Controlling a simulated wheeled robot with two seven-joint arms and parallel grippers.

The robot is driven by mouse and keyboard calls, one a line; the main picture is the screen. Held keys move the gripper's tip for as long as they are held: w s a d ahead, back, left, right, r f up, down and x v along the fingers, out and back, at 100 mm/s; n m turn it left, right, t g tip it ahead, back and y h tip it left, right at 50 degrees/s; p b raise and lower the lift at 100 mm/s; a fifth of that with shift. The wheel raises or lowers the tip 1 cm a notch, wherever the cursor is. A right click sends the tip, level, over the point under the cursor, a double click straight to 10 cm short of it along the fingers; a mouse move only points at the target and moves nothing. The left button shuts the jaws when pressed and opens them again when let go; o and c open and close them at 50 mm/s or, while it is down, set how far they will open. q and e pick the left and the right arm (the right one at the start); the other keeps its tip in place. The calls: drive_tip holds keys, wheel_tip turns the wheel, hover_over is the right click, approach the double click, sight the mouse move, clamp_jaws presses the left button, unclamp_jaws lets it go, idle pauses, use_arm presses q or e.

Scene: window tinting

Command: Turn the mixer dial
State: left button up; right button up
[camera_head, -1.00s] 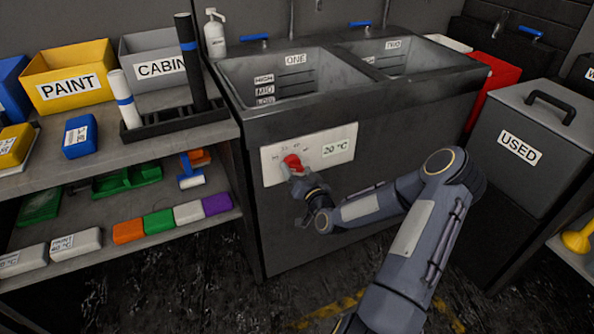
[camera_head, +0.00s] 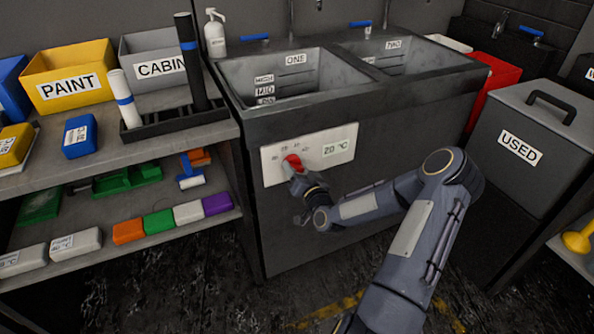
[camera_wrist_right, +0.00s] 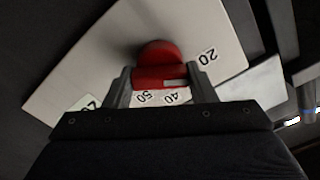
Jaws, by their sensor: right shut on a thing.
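The red mixer dial (camera_head: 291,161) sits on a pale panel (camera_head: 272,180) on the front of the dark sink unit. A display on the panel's right side (camera_head: 338,149) reads 20 °C. My right gripper (camera_head: 294,170) is at the dial. In the right wrist view my right gripper (camera_wrist_right: 160,85) has one finger on each side of the dial (camera_wrist_right: 157,62) and is shut on it. Numbers 20, 40 and 50 show on the panel around the dial (camera_wrist_right: 60,90). My left gripper is not in view.
Two sink basins, ONE (camera_head: 300,105) and TWO (camera_head: 440,62), are above the panel. A shelf (camera_head: 60,185) with boxes and coloured blocks stands at the left. A grey USED bin (camera_head: 545,185) and a red container (camera_head: 492,72) are at the right.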

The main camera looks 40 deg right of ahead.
drive_tip(key=m+b, duration=0.1)
drive_tip(key=m, duration=0.2)
drive_tip(key=shift+m+b, duration=0.7)
drive_tip(key=shift+m, duration=1.4)
drive_tip(key=o, duration=1)
drive_tip(key=v, duration=0.8)
